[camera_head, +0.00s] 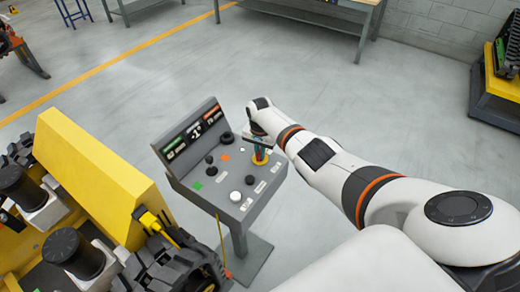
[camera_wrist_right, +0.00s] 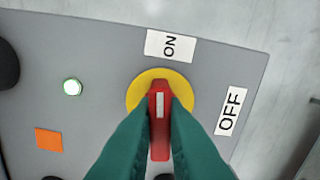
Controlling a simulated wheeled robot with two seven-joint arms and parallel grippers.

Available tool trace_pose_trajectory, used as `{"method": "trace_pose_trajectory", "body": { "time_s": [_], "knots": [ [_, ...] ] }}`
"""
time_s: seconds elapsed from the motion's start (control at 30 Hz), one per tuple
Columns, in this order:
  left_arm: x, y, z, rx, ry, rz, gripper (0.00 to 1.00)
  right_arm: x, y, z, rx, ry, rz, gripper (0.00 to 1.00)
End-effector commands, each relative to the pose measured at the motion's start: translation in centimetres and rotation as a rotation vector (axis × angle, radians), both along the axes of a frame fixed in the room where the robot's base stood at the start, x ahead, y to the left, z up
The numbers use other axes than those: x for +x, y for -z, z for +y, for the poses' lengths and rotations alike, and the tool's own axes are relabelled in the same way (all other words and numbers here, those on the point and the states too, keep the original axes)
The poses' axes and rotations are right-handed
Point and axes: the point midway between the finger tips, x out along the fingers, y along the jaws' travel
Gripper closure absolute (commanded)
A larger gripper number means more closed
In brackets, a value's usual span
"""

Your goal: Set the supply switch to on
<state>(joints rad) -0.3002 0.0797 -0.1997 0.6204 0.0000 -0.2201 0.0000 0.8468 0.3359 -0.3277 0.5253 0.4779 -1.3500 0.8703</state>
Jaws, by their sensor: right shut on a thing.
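The supply switch is a red handle (camera_wrist_right: 159,102) on a round yellow plate (camera_wrist_right: 135,92) on the grey control console. The handle's white mark points up in the wrist view, roughly toward the ON label (camera_wrist_right: 171,46); the OFF label (camera_wrist_right: 230,111) lies to the right. My right gripper (camera_wrist_right: 160,110), with teal fingers, is shut on the red handle, one finger on each side. In the head view, the right gripper (camera_head: 261,149) reaches down to the yellow plate (camera_head: 260,160) at the console's far right. My left gripper is not in view.
The console (camera_head: 244,208) has black and white knobs and an upright display panel (camera_head: 193,137). A small lamp (camera_wrist_right: 73,87) glows whitish green beside an orange square (camera_wrist_right: 48,140). A yellow tracked carrier (camera_head: 95,165) stands close on the left. Floor behind the console is clear.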

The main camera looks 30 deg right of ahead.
Motion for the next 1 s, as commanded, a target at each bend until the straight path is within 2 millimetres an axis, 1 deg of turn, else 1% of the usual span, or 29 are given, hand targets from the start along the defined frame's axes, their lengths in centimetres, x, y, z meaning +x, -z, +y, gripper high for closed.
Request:
{"method": "trace_pose_trajectory", "body": {
  "time_s": [0.03, 0.3, 0.53, 0.9, 0.93, 1.0],
  "knots": [
    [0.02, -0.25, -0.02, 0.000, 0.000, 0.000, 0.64, 0.15, -0.28, -0.03, -0.001, 0.028, -0.004, 1.00],
    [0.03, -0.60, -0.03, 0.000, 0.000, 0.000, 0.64, 0.17, -0.25, -0.10, -0.003, 0.139, -0.005, 1.00],
    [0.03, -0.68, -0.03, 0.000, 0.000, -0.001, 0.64, 0.17, -0.22, -0.16, -0.004, 0.171, -0.006, 1.00],
    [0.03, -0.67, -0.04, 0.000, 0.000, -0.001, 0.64, 0.20, -0.25, -0.19, -0.005, 0.172, -0.006, 1.00],
    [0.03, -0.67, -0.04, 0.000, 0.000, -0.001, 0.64, 0.20, -0.25, -0.19, -0.005, 0.172, -0.006, 0.84],
    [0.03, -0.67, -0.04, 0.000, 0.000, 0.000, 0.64, 0.18, -0.22, -0.18, -0.005, 0.172, -0.006, 0.73]
  ]
}}
